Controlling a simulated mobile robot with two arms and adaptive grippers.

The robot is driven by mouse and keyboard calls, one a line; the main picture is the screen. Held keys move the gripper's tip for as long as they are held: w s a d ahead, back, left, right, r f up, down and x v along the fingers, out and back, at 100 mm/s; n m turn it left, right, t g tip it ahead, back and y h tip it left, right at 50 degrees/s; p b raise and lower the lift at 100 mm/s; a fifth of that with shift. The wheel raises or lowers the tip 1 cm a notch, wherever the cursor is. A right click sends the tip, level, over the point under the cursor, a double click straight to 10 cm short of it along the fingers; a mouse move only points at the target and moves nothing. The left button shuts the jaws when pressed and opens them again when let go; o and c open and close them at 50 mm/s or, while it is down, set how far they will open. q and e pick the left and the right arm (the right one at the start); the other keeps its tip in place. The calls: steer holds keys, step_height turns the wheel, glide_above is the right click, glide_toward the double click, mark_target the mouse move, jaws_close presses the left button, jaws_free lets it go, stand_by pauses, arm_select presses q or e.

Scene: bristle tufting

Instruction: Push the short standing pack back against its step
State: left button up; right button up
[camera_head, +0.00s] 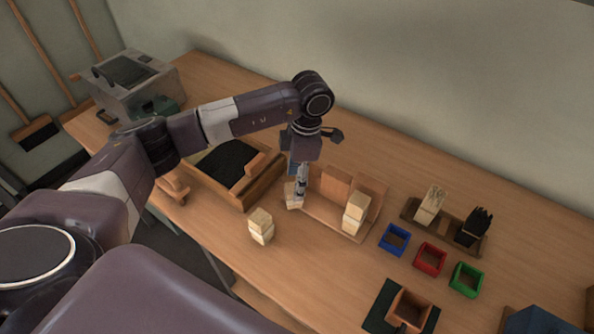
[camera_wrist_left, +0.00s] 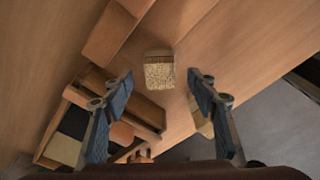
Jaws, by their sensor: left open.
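A pale bristle pack (camera_wrist_left: 159,75) stands upright in the left wrist view, ahead of and between my left gripper's fingers (camera_wrist_left: 161,88). In the head view this pack (camera_head: 291,194) is partly hidden by my left gripper (camera_head: 299,198), which points down at the left end of a stepped wooden fixture (camera_head: 319,216). The jaws are open; I cannot tell whether a finger touches the pack. The fixture's raised wooden blocks (camera_head: 335,183) are behind and right of the pack. Another pale pack (camera_head: 355,212) stands at the fixture's right end. My right gripper is not in view.
A loose pale pack (camera_head: 261,226) stands on the table in front. A wooden tray with dark contents (camera_head: 238,203) is left of the gripper. Blue (camera_head: 394,239), red (camera_head: 430,259) and green (camera_head: 466,279) bins and a brush holder (camera_head: 449,228) are right.

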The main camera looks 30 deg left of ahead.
arm_select(q)
steer(key=f, duration=0.3)
steer(key=shift+s+a+f+p, duration=0.15)
steer(key=shift+s+f+p, duration=0.05)
steer(key=shift+f+p, duration=0.15)
steer(key=shift+f, duration=0.5)
steer(key=shift+a+f, duration=0.1)
steer(key=c, duration=1.2)
steer(key=shift+c, duration=0.2)
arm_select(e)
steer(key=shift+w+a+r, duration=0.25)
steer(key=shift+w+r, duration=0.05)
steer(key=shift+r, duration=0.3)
arm_select(q)
steer(key=shift+w, duration=0.1)
